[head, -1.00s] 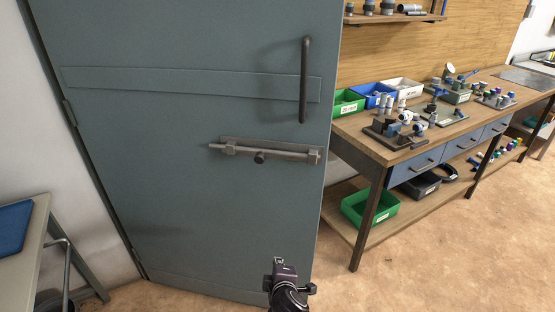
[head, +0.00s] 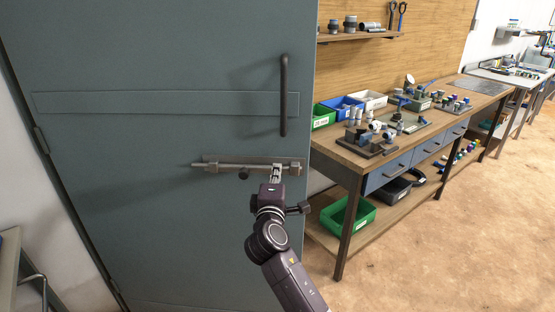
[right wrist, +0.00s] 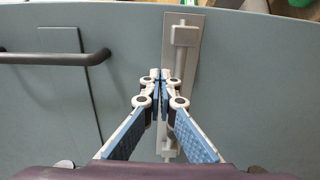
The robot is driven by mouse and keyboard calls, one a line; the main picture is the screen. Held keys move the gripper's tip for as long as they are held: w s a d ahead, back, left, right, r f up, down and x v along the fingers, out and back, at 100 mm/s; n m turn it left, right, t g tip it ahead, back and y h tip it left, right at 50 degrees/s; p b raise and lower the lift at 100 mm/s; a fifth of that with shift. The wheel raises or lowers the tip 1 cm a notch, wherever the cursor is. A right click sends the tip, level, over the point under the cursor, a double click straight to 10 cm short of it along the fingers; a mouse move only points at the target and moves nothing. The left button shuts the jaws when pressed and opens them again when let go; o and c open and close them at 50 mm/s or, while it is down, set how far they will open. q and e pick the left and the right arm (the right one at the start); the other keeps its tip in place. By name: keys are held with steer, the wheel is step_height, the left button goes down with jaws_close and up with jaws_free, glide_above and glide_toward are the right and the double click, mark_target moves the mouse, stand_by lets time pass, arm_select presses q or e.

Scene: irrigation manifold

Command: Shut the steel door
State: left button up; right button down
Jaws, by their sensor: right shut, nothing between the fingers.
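The steel door (head: 150,215) is a grey-green panel that fills the left of the head view, with hinges on its left edge. It carries a dark vertical pull handle (head: 283,95) and, below it, a horizontal slide bolt (head: 222,166) on a plate near its right edge. My right gripper (head: 276,170) is in front of the bolt's right part and hides some of it. In the right wrist view its fingers (right wrist: 160,85) are together and empty, with the bolt plate (right wrist: 184,70) just beyond. I cannot tell whether they touch it. My left gripper is out of view.
A wooden workbench (head: 340,148) with bins and fittings stands right of the door's free edge. A green bin (head: 347,218) sits on its lower shelf. A table edge (head: 10,250) shows at lower left. The floor (head: 440,260) at right is clear.

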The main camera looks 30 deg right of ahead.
mark_target(279, 157)
steer(key=shift+p+x, duration=0.5)
steer(key=shift+x, duration=2.2)
